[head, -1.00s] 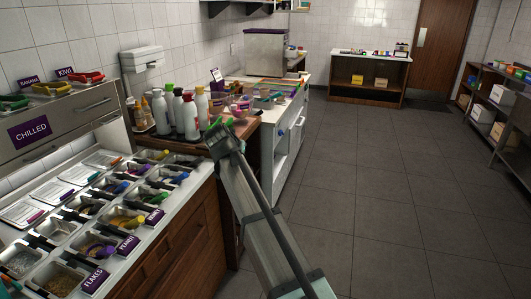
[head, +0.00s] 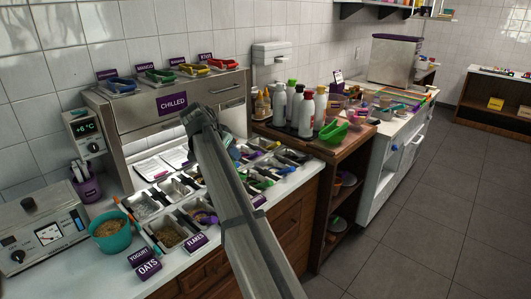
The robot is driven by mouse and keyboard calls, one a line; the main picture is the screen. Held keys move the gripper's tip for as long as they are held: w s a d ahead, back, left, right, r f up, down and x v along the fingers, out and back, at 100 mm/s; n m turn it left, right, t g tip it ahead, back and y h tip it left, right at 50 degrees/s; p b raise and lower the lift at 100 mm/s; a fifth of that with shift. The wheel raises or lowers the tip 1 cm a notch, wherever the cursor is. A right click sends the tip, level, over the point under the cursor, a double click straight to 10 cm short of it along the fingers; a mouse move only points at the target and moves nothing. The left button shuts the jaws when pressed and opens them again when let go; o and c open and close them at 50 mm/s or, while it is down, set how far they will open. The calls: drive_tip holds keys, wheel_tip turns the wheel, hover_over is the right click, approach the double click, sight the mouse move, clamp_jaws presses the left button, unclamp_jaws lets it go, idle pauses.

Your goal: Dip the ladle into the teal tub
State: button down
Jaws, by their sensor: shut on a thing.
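The teal tub (head: 111,235) stands on the white counter at the lower left of the head view, upright, with a tan, grainy-looking content inside. My arm rises from the bottom middle and ends in front of the steel chilled cabinet, well right of the tub and apart from it. A small grey-teal shape shows just right of the arm's upper end; I cannot tell what it is. I cannot make out my gripper's fingers; the arm's own links hide what lies behind them. I cannot pick out the ladle.
Steel topping bins (head: 170,233) with several spoons fill the counter right of the tub. A grey machine with a dial (head: 45,236) stands left of it. The chilled cabinet (head: 140,132) carries coloured tongs. Bottles (head: 306,113) and a green scoop (head: 333,132) stand on the wooden cart.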

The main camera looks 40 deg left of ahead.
drive_tip(key=s+a+r+g, duration=0.15)
drive_tip(key=s+a, duration=0.35)
drive_tip(key=s, duration=0.9)
drive_tip(key=s+a+r+m, duration=0.15)
drive_tip(key=s+a, duration=0.35)
drive_tip(key=s, duration=0.9)
drive_tip(key=s+a+r+g, duration=0.1)
drive_tip(key=s+a+r, duration=0.3)
drive_tip(key=s, duration=1)
drive_tip(key=shift+a+f, duration=0.65)
drive_tip(key=shift+f, duration=6.95)
drive_tip(key=shift+w, duration=2.2)
drive_tip(key=shift+s+f+t+h, duration=0.15)
drive_tip(key=shift+s+f+t, duration=0.35)
drive_tip(key=shift+s+t, duration=0.6)
drive_tip(key=shift+s+f+t+h, duration=0.2)
drive_tip(key=shift+s+f+t, duration=0.25)
drive_tip(key=shift+s+t, duration=0.7)
drive_tip(key=shift+s+f+t+h, duration=0.15)
drive_tip(key=shift+s+f+t, duration=0.5)
drive_tip(key=shift+t, duration=0.75)
drive_tip(key=shift+s+r, duration=0.1)
drive_tip(key=shift+r, duration=0.05)
drive_tip(key=shift+r, duration=0.15)
